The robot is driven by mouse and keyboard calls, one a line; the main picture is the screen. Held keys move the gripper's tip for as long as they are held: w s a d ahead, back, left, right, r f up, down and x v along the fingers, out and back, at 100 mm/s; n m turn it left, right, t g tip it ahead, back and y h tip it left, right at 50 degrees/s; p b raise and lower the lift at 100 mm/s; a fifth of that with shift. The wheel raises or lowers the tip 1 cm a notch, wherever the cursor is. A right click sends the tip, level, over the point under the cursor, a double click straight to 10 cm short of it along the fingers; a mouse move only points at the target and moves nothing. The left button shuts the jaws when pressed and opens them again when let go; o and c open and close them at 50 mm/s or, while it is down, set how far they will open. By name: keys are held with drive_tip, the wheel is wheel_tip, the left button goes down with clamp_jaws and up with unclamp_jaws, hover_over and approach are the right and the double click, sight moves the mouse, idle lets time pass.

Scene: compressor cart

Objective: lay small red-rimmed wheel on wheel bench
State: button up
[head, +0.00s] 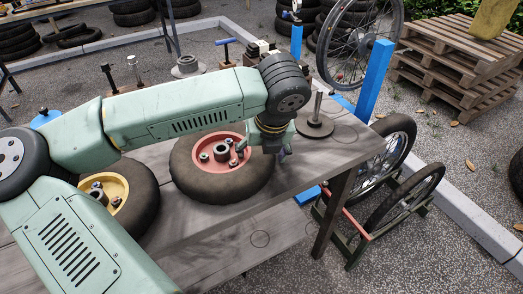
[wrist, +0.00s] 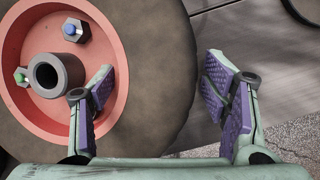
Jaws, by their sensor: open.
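The small red-rimmed wheel (head: 222,170) lies flat on the grey wooden wheel bench (head: 300,178), rim face up, in the head view. In the wrist view its red rim (wrist: 40,113), dark hub tube and grey tyre (wrist: 158,70) fill the left and middle. My gripper (head: 265,148) is at the wheel's right side, mostly hidden by my arm in the head view. In the wrist view my gripper (wrist: 160,95) is open, one finger over the red rim and the other beyond the tyre's outer edge, with the tyre between them. I cannot tell whether the fingers touch it.
A yellow-rimmed wheel (head: 110,192) lies left of the red one, partly behind my arm. A round stand with a post (head: 315,123) is at the bench's right end. A blue upright (head: 374,80) and bicycle wheels (head: 405,190) stand past that end. Pallets (head: 460,60) are further back.

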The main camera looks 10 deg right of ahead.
drive_tip(key=shift+r, duration=0.1)
drive_tip(key=v, duration=1.2)
drive_tip(key=shift+b, duration=0.45)
